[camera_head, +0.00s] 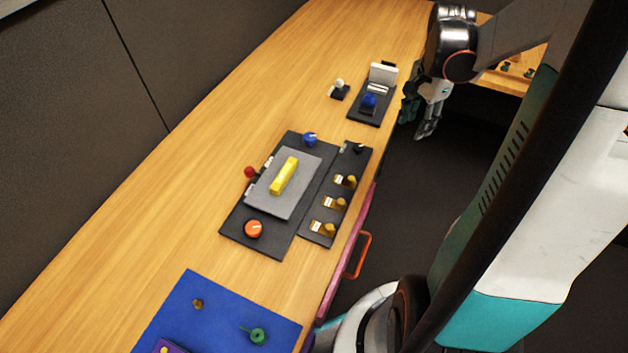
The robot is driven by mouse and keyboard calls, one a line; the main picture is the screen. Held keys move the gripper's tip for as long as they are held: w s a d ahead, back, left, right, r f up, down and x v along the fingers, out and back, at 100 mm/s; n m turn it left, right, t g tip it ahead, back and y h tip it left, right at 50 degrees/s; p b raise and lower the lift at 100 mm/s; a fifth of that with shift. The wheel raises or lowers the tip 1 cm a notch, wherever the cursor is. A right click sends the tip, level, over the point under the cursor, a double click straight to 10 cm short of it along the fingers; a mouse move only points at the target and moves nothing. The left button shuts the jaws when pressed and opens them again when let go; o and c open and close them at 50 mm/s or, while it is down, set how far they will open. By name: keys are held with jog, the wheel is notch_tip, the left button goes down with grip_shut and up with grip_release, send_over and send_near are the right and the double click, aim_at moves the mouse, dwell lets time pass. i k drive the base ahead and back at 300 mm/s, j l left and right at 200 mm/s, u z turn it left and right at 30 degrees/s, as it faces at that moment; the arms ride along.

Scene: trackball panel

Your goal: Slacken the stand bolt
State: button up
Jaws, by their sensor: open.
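I cannot tell for certain which part is the stand bolt. Candidates are a small brown hex-like piece (198,304) on the blue mat and a small white-topped knob on a dark block (339,90) near the far end of the table. Beside that block, a dark trackball panel (357,117) carries a blue ball (369,101) and an upright white plate (383,73). My gripper (427,132) hangs open and empty past the table's right edge, just right of the trackball panel. It touches nothing that I can see.
A dark panel (240,240) mid-table carries a grey plate, a yellow bar (284,175), and orange, blue and red knobs. A strip (318,236) with several brass switches adjoins it. A blue mat (225,295) holds a green valve-like piece (257,336). An orange handle (360,255) juts from the table front.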

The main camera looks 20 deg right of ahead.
aim_at(358, 148)
jog(key=k+l+z, duration=0.2)
jog(key=k, duration=0.25)
jog(key=k+l+z, duration=0.15)
jog(key=k, duration=0.35)
